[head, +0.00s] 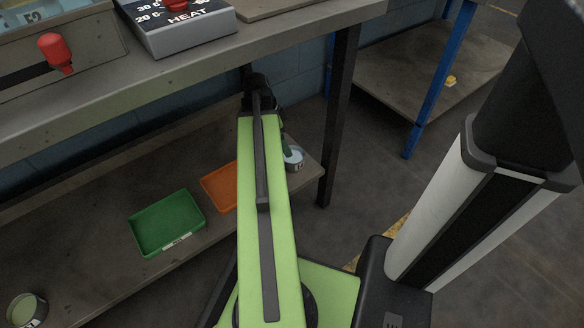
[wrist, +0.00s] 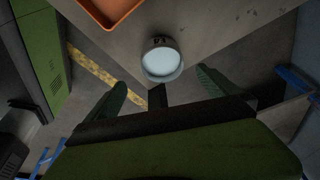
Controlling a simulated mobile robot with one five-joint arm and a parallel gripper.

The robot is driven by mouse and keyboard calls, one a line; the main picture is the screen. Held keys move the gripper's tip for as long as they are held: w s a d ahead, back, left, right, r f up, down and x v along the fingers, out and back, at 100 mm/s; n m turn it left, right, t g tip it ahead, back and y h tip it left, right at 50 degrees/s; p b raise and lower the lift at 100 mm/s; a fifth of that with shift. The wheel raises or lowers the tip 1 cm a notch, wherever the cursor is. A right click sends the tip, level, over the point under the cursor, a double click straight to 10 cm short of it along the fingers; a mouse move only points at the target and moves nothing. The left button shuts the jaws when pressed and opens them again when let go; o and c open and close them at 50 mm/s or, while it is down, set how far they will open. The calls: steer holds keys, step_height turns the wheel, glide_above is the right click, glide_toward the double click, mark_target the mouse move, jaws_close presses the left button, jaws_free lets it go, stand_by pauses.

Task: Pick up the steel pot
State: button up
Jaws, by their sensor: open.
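A small round steel pot (wrist: 161,62) with a pale grey-blue inside stands near the edge of the lower shelf in the wrist view. In the head view the pot (head: 294,160) shows partly, at the right end of the lower shelf, beside my green arm. My gripper (wrist: 161,79) is open, with one dark green finger to each side below the pot in the wrist view. The pot lies ahead of the gap between the fingers; I cannot tell whether they touch it. In the head view my arm hides most of the gripper.
On the lower shelf (head: 85,255) are an orange tray (head: 219,188), a green tray (head: 166,222) and another round container (head: 27,310). The workbench top (head: 215,75) overhangs the shelf, with a dark leg (head: 340,115) right of the pot. A blue-legged table (head: 432,75) stands further right.

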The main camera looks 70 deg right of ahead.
steer(key=b, duration=0.5)
glide_toward(293, 157)
steer(key=shift+s+a+f, duration=0.4)
steer(key=shift+s+a, duration=0.1)
steer(key=shift+a, duration=0.1)
steer(key=shift+s+a+f, duration=0.4)
steer(key=shift+s+a, duration=0.1)
steer(key=shift+a, duration=0.1)
steer(key=shift+r, duration=0.1)
steer(key=b+x, duration=0.4)
steer(key=x, duration=0.1)
steer(key=shift+d+b, duration=0.25)
steer(key=shift+b, duration=0.05)
steer(key=shift+c, duration=0.3)
steer(key=c, duration=1.9)
